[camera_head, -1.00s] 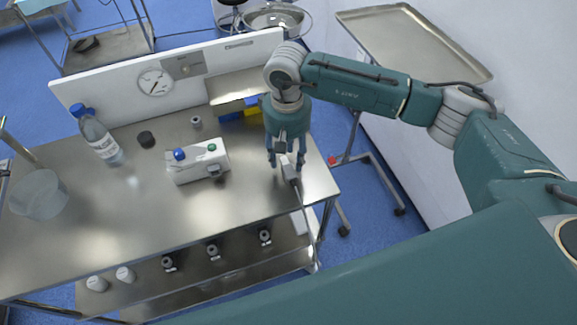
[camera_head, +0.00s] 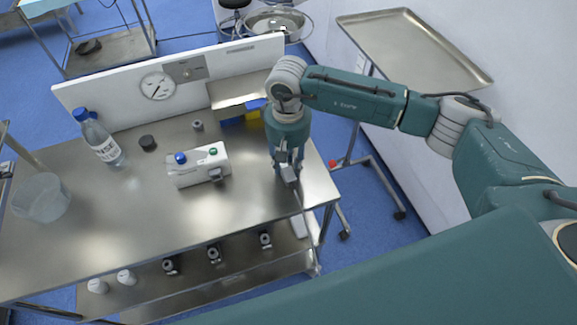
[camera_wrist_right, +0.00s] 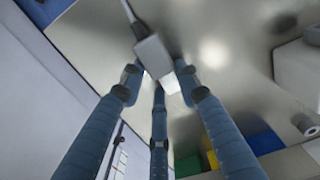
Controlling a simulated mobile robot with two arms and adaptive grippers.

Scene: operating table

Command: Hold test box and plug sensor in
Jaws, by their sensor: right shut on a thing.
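The white test box (camera_head: 185,176) stands on the steel table, with a blue knob, a green button and a dark round port on its front side. The sensor plug (camera_head: 289,175) is a small grey block with a cable hanging over the table's front edge. My right gripper (camera_head: 284,167) is shut on the plug, to the right of the box and apart from it. In the right wrist view, the plug (camera_wrist_right: 152,54) sits at the fingertips of my right gripper (camera_wrist_right: 160,82), and part of the test box (camera_wrist_right: 297,68) shows at the right edge. My left gripper is out of view.
A bottle (camera_head: 101,141), a black cap (camera_head: 147,142) and a clear beaker (camera_head: 42,198) stand on the left of the table. Blue and yellow blocks (camera_head: 253,114) lie behind my right gripper. A white panel with a gauge (camera_head: 158,86) borders the back. The table's front middle is clear.

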